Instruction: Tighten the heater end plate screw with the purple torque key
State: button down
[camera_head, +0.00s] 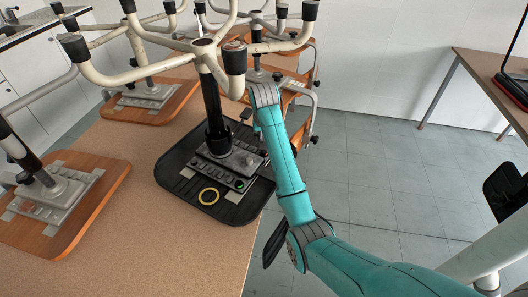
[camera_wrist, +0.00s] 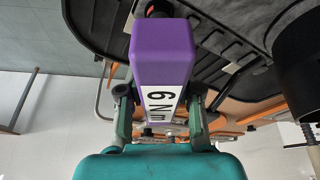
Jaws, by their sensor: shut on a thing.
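The purple torque key (camera_wrist: 165,50), with a white "6 Nm" label, is between the two fingers of my gripper (camera_wrist: 160,100) in the wrist view. The fingers are shut on its body from both sides. In the head view my teal arm reaches to the right side of a black upturned seat (camera_head: 238,210); my gripper and the key are hidden there. I cannot make out the heater end plate or its screw.
The black seat lies on a brown worktop (camera_head: 120,240), with a post and cream chair legs (camera_head: 140,75) rising above. A yellow ring (camera_head: 208,196) lies on it. Orange seats (camera_head: 75,215) stand left. Tiled floor (camera_head: 370,180) is free at right, before another table (camera_head: 490,65).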

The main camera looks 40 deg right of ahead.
dwell(0.3)
jog(key=shift+s+d+m+g+h, duration=0.1)
jog(key=shift+m+g+h, duration=0.1)
jog(key=shift+m, duration=0.6)
jog(key=shift+s+d+m+g+h, duration=0.1)
jog(key=shift+m+g+h, duration=0.1)
jog(key=shift+m, duration=0.6)
jog(key=shift+s+m+g, duration=0.25)
jog(key=shift+m+g, duration=0.25)
jog(key=shift+m, duration=1)
jog(key=shift+s+d+m+h, duration=0.1)
jog(key=shift+m+h, duration=0.2)
jog(key=shift+m, duration=0.5)
jog(key=shift+n, duration=0.3)
jog(key=shift+r, duration=0.1)
